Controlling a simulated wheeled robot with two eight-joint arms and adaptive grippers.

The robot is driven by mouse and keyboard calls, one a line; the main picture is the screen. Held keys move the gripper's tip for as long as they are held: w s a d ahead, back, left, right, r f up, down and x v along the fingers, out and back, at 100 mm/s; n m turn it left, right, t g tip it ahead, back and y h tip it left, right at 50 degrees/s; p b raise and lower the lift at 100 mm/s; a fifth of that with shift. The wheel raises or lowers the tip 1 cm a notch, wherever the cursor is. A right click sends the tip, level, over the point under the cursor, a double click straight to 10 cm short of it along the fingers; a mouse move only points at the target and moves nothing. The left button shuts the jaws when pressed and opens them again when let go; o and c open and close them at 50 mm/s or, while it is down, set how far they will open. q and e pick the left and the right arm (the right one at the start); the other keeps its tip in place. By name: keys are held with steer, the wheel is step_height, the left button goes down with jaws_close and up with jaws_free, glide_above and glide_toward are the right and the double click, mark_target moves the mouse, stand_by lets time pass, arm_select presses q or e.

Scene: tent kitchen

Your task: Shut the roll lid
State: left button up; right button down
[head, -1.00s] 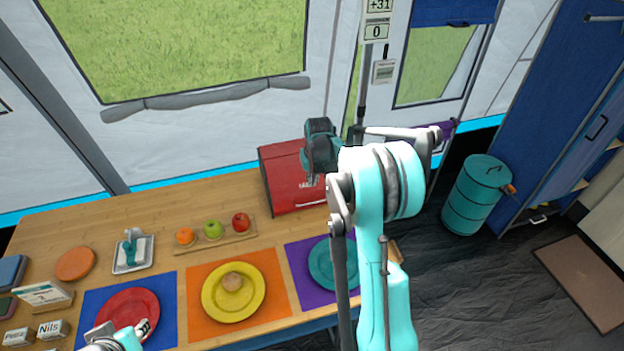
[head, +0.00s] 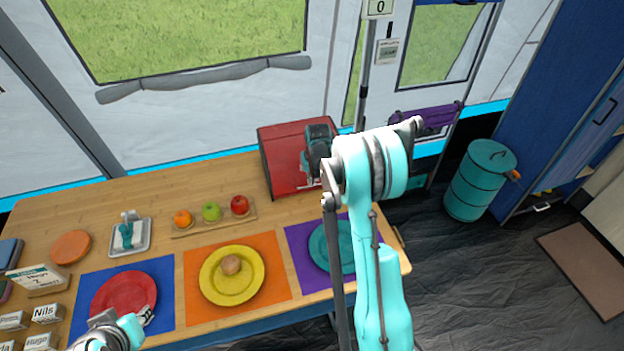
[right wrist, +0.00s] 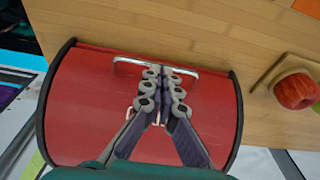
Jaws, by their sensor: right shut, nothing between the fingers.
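The red box with the roll lid (head: 283,160) stands at the back right of the wooden table. Its curved red lid (right wrist: 85,110) fills most of the right wrist view, between two dark side rims. A metal bar handle (right wrist: 128,60) runs across the lid's low front edge, close to the tabletop. My right gripper (right wrist: 165,72) is shut and empty, its fingertips over the middle of the handle; contact cannot be told. In the head view my right gripper (head: 312,176) is at the box's front right, partly hiding it.
A wooden board (head: 190,230) with an orange, a green apple and a red apple (head: 239,204) lies left of the box. Red, yellow (head: 218,290) and teal plates on mats line the table front. A teal barrel (head: 476,185) stands on the floor to the right.

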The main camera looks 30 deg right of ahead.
steer(key=f+b, duration=0.1)
steer(key=s+f, duration=0.1)
steer(key=shift+a+f+b, duration=0.1)
steer(key=shift+f+b, duration=0.3)
steer(key=shift+s+r, duration=0.1)
